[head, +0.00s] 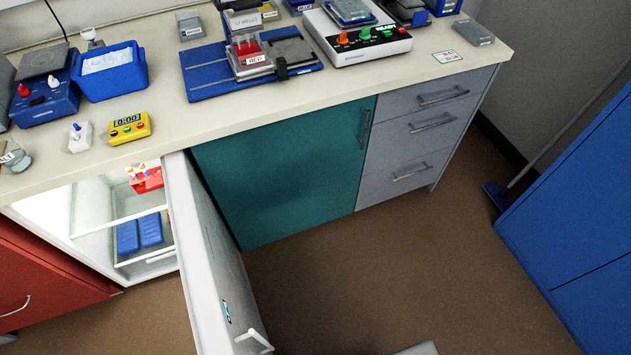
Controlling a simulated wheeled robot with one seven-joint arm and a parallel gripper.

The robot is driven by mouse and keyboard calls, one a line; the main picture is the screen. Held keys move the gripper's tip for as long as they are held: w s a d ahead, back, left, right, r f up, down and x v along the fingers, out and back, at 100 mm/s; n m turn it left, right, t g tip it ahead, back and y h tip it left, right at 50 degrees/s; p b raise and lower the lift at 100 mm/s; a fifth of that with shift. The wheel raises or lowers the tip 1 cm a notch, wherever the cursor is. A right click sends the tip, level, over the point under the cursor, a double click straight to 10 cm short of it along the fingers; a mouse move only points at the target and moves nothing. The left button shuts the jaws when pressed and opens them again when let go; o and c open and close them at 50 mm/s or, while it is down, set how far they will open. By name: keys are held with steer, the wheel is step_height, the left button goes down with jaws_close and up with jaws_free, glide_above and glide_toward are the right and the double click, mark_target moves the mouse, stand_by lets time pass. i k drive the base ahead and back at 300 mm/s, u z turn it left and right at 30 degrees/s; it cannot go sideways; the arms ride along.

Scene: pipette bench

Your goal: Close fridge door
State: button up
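The white fridge door (205,255) stands wide open under the counter, swung out toward me. It is seen nearly edge-on. A white handle (254,337) sticks out near its free end, low in the picture. A small cyan-and-dark mark shows on the door's outer face. The lit fridge interior (95,208) is open to view on the left of the door. It holds a red rack with tubes (148,179) on the upper shelf and blue trays (140,234) below. My gripper is not in view.
The bench top (165,100) carries a blue ice tub (110,72), a yellow timer (130,128) and other lab items. A teal cupboard (285,170) and grey drawers (415,130) stand right of the fridge. The brown floor (400,270) is mostly clear; a blue cabinet (580,220) stands at right.

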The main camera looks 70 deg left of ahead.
mark_target(225, 317)
steer(key=i, duration=0.55)
steer(key=u, duration=4.15)
steer(key=i, duration=0.5)
steer(key=z, duration=0.1)
steer(key=k, duration=0.7)
steer(key=u, duration=0.5)
steer(key=i, duration=0.3)
steer(key=z, duration=0.2)
